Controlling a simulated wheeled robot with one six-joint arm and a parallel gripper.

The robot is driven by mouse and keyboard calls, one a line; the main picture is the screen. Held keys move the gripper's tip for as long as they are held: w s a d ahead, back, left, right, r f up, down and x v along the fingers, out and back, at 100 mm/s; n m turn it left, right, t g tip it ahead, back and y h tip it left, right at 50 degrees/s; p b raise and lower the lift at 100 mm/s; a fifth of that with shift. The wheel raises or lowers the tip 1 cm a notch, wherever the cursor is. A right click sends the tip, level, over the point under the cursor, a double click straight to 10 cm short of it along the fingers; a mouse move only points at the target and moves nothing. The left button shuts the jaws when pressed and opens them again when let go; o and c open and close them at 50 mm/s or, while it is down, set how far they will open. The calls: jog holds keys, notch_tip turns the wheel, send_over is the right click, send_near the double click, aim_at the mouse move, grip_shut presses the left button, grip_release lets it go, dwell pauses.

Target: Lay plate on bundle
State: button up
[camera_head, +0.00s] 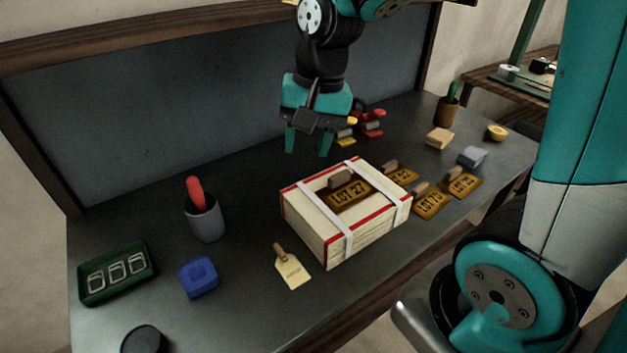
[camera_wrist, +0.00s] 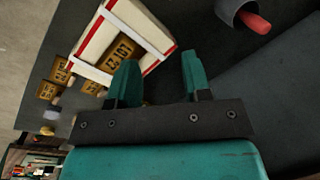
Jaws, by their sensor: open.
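The bundle (camera_head: 369,239) is a cream block with red edges and two white straps, lying flat on the table; it also shows in the wrist view (camera_wrist: 97,45). A brass plate reading LOT 27 (camera_head: 352,196) with a brown grip lies on its top between the straps. In the wrist view this plate (camera_wrist: 121,47) is partly hidden by a finger. Several similar plates, among them LOT 70 (camera_head: 430,204), lie on the table right of the bundle. My gripper (camera_head: 307,152) is open and empty, above and behind the bundle, apart from it.
A cup with a red-handled tool (camera_head: 206,219), a green tray (camera_head: 117,273), a blue block (camera_head: 198,277) and a paper tag (camera_head: 291,269) lie left. Red and yellow clamps (camera_head: 370,124) stand behind the bundle. Blocks (camera_head: 439,138) and a potted item (camera_head: 447,110) stand at the right.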

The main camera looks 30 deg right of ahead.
jog(key=s+a+r+n+y, duration=0.2)
jog(key=s+a+r+n, duration=0.1)
jog(key=s+a+n, duration=0.6)
jog(key=s+n, duration=0.4)
jog(key=s, duration=0.1)
jog(key=shift+s+r+g, duration=0.2)
jog(key=shift+s+g, duration=0.05)
jog(key=shift+g, duration=0.05)
